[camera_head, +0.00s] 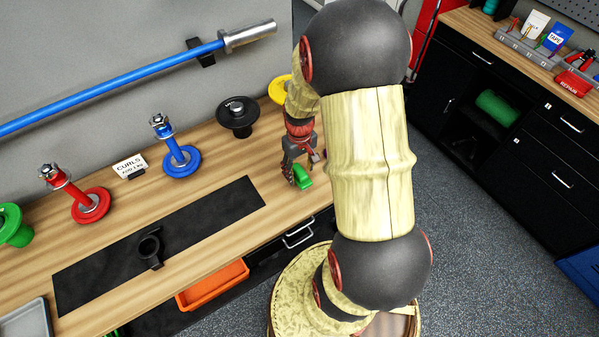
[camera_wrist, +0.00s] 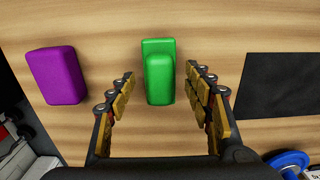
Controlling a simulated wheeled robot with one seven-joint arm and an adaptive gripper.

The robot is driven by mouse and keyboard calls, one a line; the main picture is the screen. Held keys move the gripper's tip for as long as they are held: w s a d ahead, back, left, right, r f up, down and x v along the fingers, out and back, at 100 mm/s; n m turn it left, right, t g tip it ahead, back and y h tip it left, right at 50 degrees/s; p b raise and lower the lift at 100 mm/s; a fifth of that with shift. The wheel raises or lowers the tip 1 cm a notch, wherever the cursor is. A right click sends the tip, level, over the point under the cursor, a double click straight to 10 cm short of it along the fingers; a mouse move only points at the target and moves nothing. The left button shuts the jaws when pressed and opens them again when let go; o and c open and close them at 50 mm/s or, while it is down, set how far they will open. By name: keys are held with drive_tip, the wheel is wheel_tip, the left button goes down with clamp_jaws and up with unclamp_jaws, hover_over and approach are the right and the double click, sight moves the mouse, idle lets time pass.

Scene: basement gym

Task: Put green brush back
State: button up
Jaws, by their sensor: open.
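The green brush (camera_wrist: 159,75) lies on the wooden bench top. In the wrist view its long side points away from my palm. My gripper (camera_wrist: 159,90) is open, with one finger on each side of the brush and a visible gap on both sides. I cannot tell how far the fingertips are above the wood. In the head view my gripper (camera_head: 299,162) points down at the right part of the bench, and the green brush (camera_head: 303,177) shows just below it, partly covered by a finger.
A purple block (camera_wrist: 54,76) lies left of the brush in the wrist view. A black mat (camera_head: 215,207) holds a black ring-shaped holder (camera_head: 150,248). Red (camera_head: 91,205), blue (camera_head: 181,160) and black (camera_head: 238,115) weight stands line the wall side. An orange bin (camera_head: 213,284) is below the bench edge.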

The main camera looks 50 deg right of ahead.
sight(299, 171)
drive_tip(key=w+a+r+t+p, duration=0.1)
drive_tip(key=a+r, duration=0.2)
drive_tip(key=r, duration=0.5)
drive_tip(key=a+r, duration=0.2)
drive_tip(key=r, duration=0.7)
drive_tip(key=s+a+r+n+t, duration=0.1)
drive_tip(key=s+a+r+t, duration=0.1)
drive_tip(key=s+a+r, duration=0.2)
drive_tip(key=s+a+r+n+t, duration=0.1)
drive_tip(key=s+a+r, duration=0.3)
drive_tip(key=a+r, duration=0.6)
drive_tip(key=a+t, duration=0.1)
drive_tip(key=a, duration=0.2)
drive_tip(key=shift+s+a+r+n+t, duration=0.3)
drive_tip(key=shift+a+r+n, duration=0.05)
drive_tip(key=shift+n, duration=0.05)
wheel_tip(299, 171, down, 6)
drive_tip(key=b, duration=0.5)
drive_tip(key=shift+r, duration=0.45)
drive_tip(key=shift+c, duration=0.5)
